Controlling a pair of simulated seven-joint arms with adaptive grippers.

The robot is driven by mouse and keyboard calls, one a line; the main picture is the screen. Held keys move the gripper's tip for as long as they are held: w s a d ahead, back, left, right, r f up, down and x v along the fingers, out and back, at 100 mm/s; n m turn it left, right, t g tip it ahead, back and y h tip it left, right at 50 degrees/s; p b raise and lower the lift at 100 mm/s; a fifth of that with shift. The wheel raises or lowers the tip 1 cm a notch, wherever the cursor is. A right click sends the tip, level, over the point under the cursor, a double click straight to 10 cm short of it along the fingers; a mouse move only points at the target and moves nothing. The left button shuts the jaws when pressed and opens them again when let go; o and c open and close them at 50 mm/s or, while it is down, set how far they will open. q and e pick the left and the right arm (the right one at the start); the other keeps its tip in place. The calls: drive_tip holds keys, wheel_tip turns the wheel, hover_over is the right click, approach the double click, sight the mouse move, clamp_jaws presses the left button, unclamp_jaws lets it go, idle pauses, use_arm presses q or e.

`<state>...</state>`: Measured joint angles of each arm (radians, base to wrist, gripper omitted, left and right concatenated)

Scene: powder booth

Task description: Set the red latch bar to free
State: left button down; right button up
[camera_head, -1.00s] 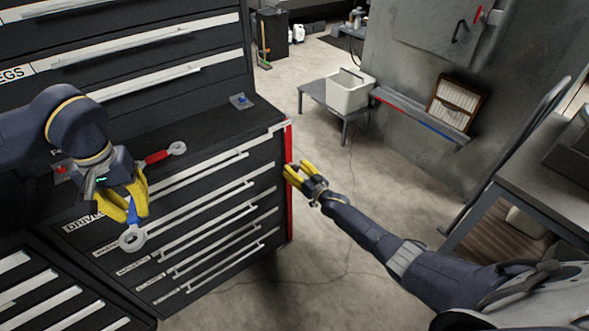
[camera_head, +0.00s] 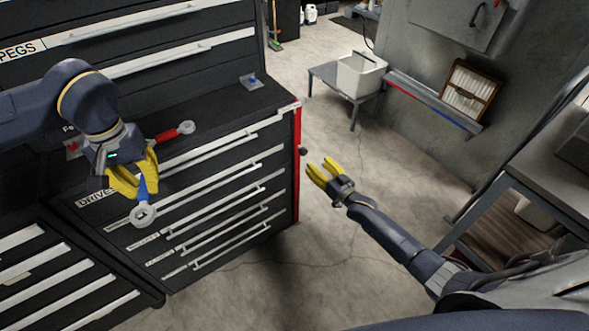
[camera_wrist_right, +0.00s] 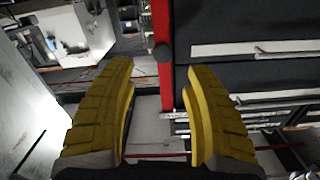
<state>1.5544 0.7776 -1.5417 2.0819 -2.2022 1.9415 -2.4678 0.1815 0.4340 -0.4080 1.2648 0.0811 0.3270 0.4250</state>
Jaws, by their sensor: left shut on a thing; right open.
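The red latch bar (camera_head: 297,170) runs upright along the right front edge of the black drawer cabinet. A dark round knob (camera_head: 303,151) sticks out from it. In the right wrist view the red bar (camera_wrist_right: 161,20) stands ahead, with its knob (camera_wrist_right: 163,53) between and beyond the fingertips. My right gripper (camera_head: 320,170) is open and empty, a little right of the bar and apart from it. My left gripper (camera_head: 135,178) is shut on a blue-handled ring wrench (camera_head: 144,213), held in front of the drawers with its ring hanging down.
A red-handled ring wrench (camera_head: 176,133) lies on the cabinet top, with a small blue-marked holder (camera_head: 251,82) farther right. A white bin (camera_head: 361,75) stands on a low table (camera_head: 329,77) behind. A workbench (camera_head: 540,180) is at the right.

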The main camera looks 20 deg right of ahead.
drive_tip(key=shift+v, duration=1.2)
drive_tip(key=shift+f, duration=0.1)
